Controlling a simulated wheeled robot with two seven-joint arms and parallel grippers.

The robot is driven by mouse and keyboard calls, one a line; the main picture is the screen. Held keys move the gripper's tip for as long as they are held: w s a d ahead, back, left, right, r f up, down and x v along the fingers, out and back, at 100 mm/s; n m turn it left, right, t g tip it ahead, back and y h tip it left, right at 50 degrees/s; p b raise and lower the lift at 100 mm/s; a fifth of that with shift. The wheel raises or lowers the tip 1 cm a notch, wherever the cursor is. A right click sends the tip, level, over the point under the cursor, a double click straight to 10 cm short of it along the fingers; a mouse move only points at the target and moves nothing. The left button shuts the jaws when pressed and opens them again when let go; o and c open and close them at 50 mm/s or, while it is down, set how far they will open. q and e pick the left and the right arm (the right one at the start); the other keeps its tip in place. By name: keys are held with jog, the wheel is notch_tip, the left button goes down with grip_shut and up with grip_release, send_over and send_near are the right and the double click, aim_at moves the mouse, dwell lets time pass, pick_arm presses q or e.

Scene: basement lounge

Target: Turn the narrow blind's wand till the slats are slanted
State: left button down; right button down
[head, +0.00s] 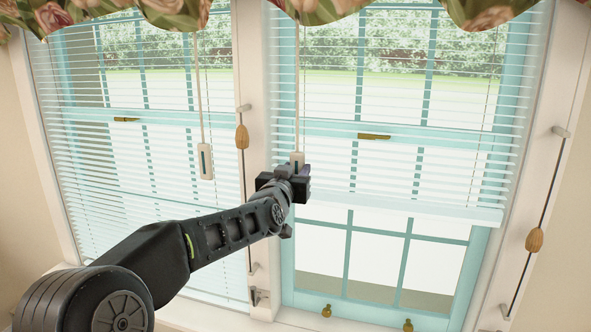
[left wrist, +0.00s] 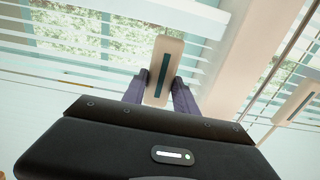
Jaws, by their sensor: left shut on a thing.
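Two white slatted blinds hang side by side, the left blind (head: 150,180) reaching low and the right blind (head: 400,190) ending partway down its window. The outdoors shows between the slats of both. A cream wand handle with a dark teal stripe (head: 297,157) hangs from a thin cord at the right blind's left edge. My left gripper (head: 298,172) is shut on this handle, whose stripe faces the left wrist camera (left wrist: 163,70). A similar handle (head: 205,161) hangs free before the left blind. My right gripper is not in view.
A wooden knob (head: 241,137) sits on a thin upright line on the post between the windows, and another knob (head: 535,239) on the right post. A floral valance (head: 165,10) hangs above. Brass catches sit on the window frames.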

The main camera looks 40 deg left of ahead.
pick_arm(q)
jog(key=shift+w+d+r+n+g+y+p, duration=0.15)
jog(key=shift+n+g+y+p, duration=0.4)
jog(key=shift+y+p, duration=0.55)
jog(key=shift+d+n+g+y+p, duration=0.15)
jog(key=shift+n+g+y+p, duration=0.35)
jog(key=shift+p, duration=1.05)
jog(key=shift+w+d+r+n+g+y+p, duration=0.15)
jog(key=shift+n+g+y+p, duration=0.2)
jog(key=shift+n+y+p, duration=0.75)
jog(key=shift+f+n+g+y+p, duration=0.15)
jog(key=shift+n+g+y+p, duration=0.5)
jog(key=shift+g, duration=0.2)
jog(key=shift+f+n+g+y+p, duration=0.15)
jog(key=shift+n+g+y+p, duration=0.3)
jog(key=shift+g+y, duration=0.35)
jog(key=c, duration=1)
grip_release()
jog(key=shift+o, duration=0.2)
jog(key=shift+s, duration=0.1)
